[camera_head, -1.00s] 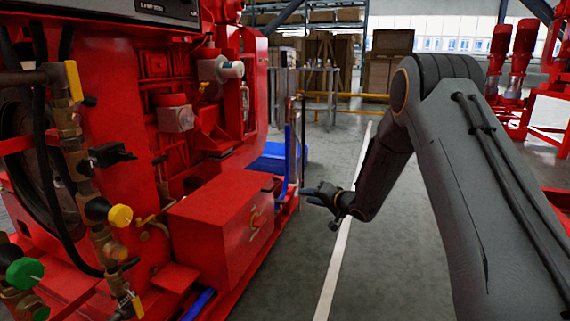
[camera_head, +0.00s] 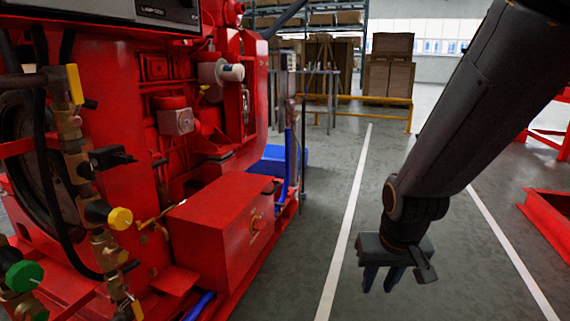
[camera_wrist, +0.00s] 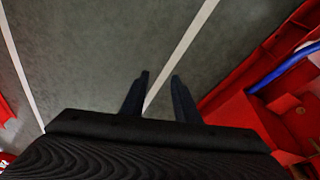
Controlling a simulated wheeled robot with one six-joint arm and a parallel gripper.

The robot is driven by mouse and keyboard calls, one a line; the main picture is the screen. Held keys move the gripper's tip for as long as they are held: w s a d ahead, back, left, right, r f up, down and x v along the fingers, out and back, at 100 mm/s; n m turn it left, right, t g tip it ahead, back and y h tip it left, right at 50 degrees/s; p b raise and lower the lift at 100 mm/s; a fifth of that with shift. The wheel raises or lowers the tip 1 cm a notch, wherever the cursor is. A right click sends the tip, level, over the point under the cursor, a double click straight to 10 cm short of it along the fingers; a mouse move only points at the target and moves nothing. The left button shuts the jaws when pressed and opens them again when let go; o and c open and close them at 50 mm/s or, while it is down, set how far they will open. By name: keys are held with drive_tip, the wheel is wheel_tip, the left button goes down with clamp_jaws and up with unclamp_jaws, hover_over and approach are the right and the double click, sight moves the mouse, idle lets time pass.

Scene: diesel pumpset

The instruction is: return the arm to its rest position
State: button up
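My gripper (camera_head: 382,283) hangs from my dark arm on the right side of the head view, pointing down over the grey floor. Its two fingers are apart with nothing between them. In the wrist view, the fingers of my gripper (camera_wrist: 160,82) are also apart and empty, with bare floor and a white line beyond them. My gripper is to the right of the red pumpset (camera_head: 215,235) and apart from it.
The pumpset carries yellow-handled (camera_head: 120,217) and green-handled (camera_head: 24,274) valves at the left. A red frame (camera_head: 548,222) lies at the right. A yellow rail (camera_head: 385,99) and stacked boxes (camera_head: 390,72) stand at the back. The floor between the white lines is clear.

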drive_tip(key=s+a+r+n+g+y+p, duration=0.15)
drive_tip(key=s+a+r+n, duration=0.3)
drive_tip(key=s+a, duration=0.6)
drive_tip(key=s+a+r+n+g+y+p, duration=0.1)
drive_tip(key=s+a+r+n+g, duration=0.15)
drive_tip(key=s+a+r, duration=0.55)
drive_tip(key=d+r+m+p, duration=0.2)
drive_tip(key=d+r+p, duration=0.4)
drive_tip(key=r+p, duration=0.3)
drive_tip(key=s+d+r+m+h+p, duration=0.1)
drive_tip(key=d+r+p, duration=0.5)
drive_tip(key=p, duration=1)
drive_tip(key=d+r+m+h+p, duration=0.1)
drive_tip(key=d+r+m+p, duration=0.2)
drive_tip(key=r+p, duration=0.9)
drive_tip(key=d+p, duration=0.1)
drive_tip(key=d, duration=0.2)
drive_tip(key=shift+s+m+t, duration=0.3)
